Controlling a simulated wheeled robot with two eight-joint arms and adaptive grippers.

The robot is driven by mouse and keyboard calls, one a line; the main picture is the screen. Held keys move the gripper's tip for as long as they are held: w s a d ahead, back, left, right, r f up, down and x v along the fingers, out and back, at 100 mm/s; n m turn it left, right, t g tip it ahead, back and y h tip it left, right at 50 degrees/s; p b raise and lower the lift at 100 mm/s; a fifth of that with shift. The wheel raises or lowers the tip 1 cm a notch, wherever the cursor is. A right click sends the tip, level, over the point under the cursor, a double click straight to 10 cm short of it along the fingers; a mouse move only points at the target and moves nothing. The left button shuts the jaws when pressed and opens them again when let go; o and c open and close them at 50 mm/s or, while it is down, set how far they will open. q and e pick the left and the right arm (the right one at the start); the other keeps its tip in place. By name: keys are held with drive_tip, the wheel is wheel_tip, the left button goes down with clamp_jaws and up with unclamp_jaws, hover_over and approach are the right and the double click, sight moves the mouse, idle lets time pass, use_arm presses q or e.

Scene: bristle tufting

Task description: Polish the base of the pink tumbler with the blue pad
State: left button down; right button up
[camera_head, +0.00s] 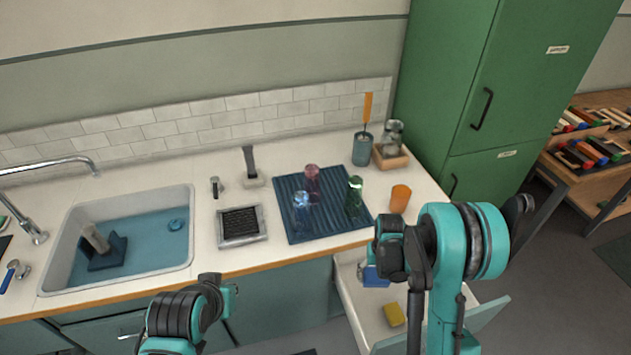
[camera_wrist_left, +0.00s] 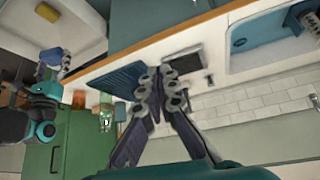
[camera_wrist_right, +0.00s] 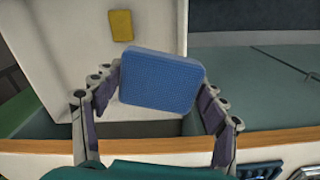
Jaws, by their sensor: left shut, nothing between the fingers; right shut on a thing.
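The pink tumbler (camera_head: 312,180) stands on the blue ribbed mat (camera_head: 292,234) on the counter, behind a clear blue tumbler (camera_head: 301,205) and left of a green one (camera_head: 354,192). I cannot tell which end is up. My right gripper (camera_wrist_right: 160,82) is shut on the blue pad (camera_wrist_right: 162,80), with a finger at each side. The pad also shows in the head view (camera_head: 375,278), over the open drawer (camera_head: 352,300), in front of the counter edge. My left gripper (camera_wrist_left: 152,82) is shut and empty; its tips show in the left wrist view, away from the tumblers.
A yellow sponge (camera_head: 394,315) lies in the drawer. An orange cup (camera_head: 400,198) stands right of the mat. A framed dark grate (camera_head: 241,224) lies left of it, then the sink (camera_head: 190,225). A blue-grey holder (camera_head: 362,150) with an orange-handled tool stands behind.

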drive_tip(key=shift+s+a+f, duration=0.1)
drive_tip(key=shift+a+f, duration=0.5)
drive_tip(key=shift+a, duration=0.3)
